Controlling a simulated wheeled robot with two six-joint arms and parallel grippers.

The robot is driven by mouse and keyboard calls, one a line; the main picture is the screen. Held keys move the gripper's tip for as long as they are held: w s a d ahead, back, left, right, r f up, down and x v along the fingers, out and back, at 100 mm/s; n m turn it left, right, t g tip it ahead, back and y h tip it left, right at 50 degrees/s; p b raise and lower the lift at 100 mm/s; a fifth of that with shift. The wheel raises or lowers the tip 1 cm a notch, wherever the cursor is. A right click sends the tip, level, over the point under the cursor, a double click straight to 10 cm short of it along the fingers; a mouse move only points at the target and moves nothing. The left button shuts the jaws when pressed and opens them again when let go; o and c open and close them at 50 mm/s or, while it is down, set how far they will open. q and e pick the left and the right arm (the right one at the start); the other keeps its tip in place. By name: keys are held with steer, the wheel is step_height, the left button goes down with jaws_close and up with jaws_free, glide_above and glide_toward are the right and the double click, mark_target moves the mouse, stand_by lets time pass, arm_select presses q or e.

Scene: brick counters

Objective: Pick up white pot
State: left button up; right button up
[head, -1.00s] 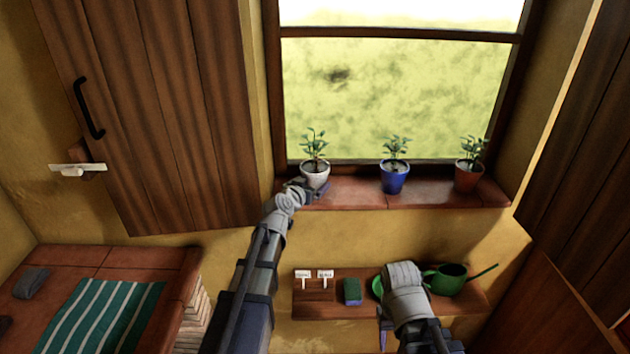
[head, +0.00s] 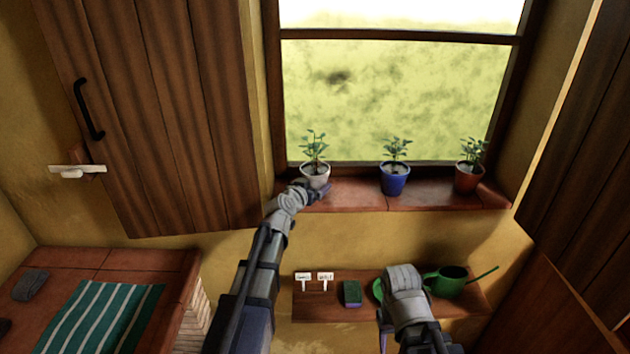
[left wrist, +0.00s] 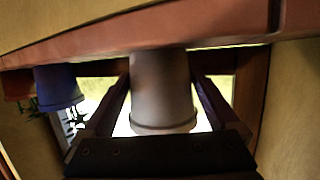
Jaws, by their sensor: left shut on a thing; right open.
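The white pot (head: 315,174), with a small green plant in it, is at the left end of the brick window sill (head: 350,194). My left gripper (head: 318,190) is shut on it from the front. In the left wrist view the white pot (left wrist: 164,95) stands between the two fingers, and that picture looks upside down. Whether the pot's base touches the sill is hard to tell. My right gripper (head: 384,325) is open, low at the front of the wooden shelf; its fingers are mostly hidden by my own arm.
A blue pot (head: 395,181) and a terracotta pot (head: 468,179) with plants stand further right on the sill. The shelf below holds two white tags (head: 325,276), a sponge (head: 352,293), a green saucer (head: 377,289) and a green watering can (head: 447,281). A wooden shutter (head: 165,110) is on the left.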

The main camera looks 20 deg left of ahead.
arm_select(q)
jaws_close()
arm_select(e)
steer(key=shift+r, duration=0.1)
